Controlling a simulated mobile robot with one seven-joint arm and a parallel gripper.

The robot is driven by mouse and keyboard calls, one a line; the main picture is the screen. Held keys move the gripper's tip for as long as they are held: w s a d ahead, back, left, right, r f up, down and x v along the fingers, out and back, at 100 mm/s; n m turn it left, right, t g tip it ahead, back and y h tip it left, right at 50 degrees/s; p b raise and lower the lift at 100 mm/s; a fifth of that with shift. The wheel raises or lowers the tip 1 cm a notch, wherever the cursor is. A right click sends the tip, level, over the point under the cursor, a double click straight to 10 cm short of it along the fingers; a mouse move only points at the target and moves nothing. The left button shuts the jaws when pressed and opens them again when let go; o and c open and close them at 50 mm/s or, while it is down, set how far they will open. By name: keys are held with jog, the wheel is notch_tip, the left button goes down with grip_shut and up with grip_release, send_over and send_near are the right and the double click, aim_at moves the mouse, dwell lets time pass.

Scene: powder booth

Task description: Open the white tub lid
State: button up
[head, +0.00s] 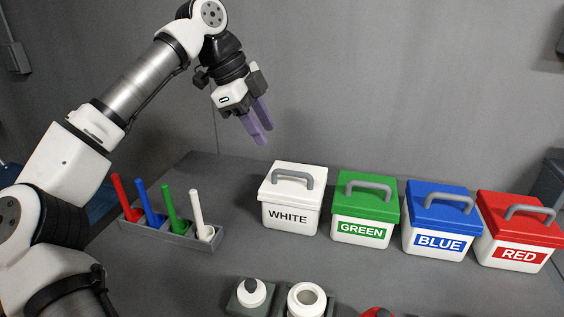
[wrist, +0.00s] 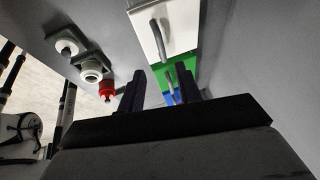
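The white tub (head: 290,215) stands on the grey table, left of the other tubs, with its white lid (head: 292,178) on. A grey handle (head: 293,177) arches over the lid. In the wrist view the white lid (wrist: 148,28) and its handle (wrist: 160,40) show at the top. My gripper (head: 263,138) hangs in the air above and behind the left side of the white tub, apart from it. Its two purple fingers are spread with nothing between them. In the wrist view the dark fingers (wrist: 160,90) are also apart and empty.
Green (head: 364,207), blue (head: 440,219) and red (head: 518,231) lidded tubs stand in a row to the right. A rack (head: 165,232) with several coloured sticks is at left. A knobbed jar (head: 252,293) and an open white jar (head: 307,300) stand in front. Bare table lies between.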

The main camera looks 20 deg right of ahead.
aim_at(287, 171)
jog(key=p+x, duration=0.1)
jog(key=x, duration=0.9)
grip_shut()
